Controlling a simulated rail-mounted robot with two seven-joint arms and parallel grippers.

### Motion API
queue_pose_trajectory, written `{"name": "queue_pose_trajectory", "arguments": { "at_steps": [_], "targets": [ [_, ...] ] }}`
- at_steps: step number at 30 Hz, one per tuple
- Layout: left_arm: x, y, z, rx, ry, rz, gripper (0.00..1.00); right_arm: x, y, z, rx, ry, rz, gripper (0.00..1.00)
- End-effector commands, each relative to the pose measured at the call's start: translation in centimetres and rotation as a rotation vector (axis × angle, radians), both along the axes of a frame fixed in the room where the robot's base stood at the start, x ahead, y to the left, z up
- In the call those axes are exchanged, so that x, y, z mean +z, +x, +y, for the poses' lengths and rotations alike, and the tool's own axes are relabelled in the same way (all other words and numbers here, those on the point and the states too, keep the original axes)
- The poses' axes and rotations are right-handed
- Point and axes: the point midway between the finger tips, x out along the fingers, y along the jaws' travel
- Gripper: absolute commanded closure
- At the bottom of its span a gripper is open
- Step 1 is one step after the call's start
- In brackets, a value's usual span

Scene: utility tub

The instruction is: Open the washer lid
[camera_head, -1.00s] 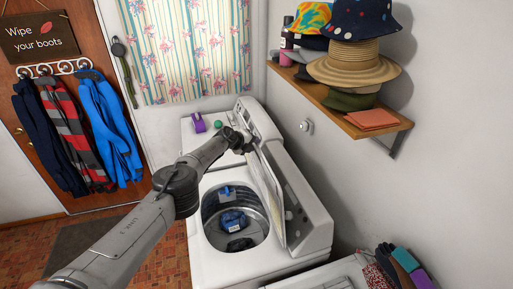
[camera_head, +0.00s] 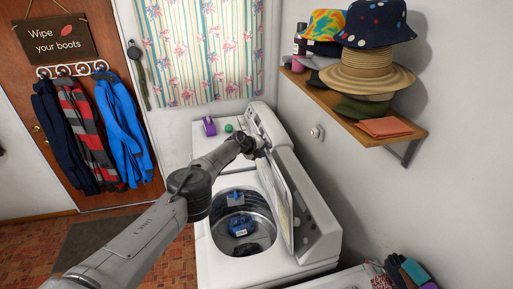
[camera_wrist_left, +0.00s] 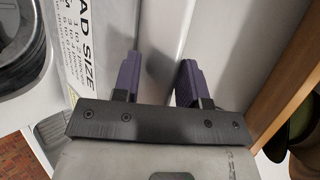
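The washer (camera_head: 228,264) is white and top-loading, and its round steel drum is uncovered. The washer lid (camera_head: 275,200) stands raised, nearly upright, in front of the control panel (camera_head: 312,208). My left gripper (camera_head: 262,150) is at the far upper corner of the lid, over the far end of the washer. In the left wrist view its two purple fingers (camera_wrist_left: 160,75) stand apart, with white surfaces behind the gap. Whether they touch the lid is unclear. The lid's printed side (camera_wrist_left: 82,40) shows left of the fingers. My right gripper is out of view.
Blue laundry (camera_head: 240,226) lies in the drum. A second white machine (camera_head: 203,152) behind carries a purple item (camera_head: 209,127) and a green ball (camera_head: 229,128). A wooden shelf (camera_head: 400,130) with hats juts from the right wall. Gloves (camera_head: 408,272) lie at lower right.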

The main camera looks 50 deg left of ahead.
Motion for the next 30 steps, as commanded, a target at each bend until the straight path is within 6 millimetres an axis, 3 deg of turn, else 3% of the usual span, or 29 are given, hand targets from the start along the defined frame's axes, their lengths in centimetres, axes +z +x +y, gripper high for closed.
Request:
{"name": "queue_pose_trajectory", "arguments": {
  "at_steps": [15,24,27,30],
  "targets": [
    [2.5,-2.3,0.1,0.000,-0.001,0.000,0.63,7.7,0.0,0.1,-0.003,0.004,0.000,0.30],
    [3.1,-3.8,0.3,-0.001,0.007,-0.004,0.63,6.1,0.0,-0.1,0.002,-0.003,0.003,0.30],
    [3.2,-4.7,0.1,-0.001,0.001,-0.002,0.63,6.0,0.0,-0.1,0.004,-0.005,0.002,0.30],
    [4.6,-5.7,0.2,0.000,0.004,-0.003,0.63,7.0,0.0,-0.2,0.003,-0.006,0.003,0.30]
  ]
}}
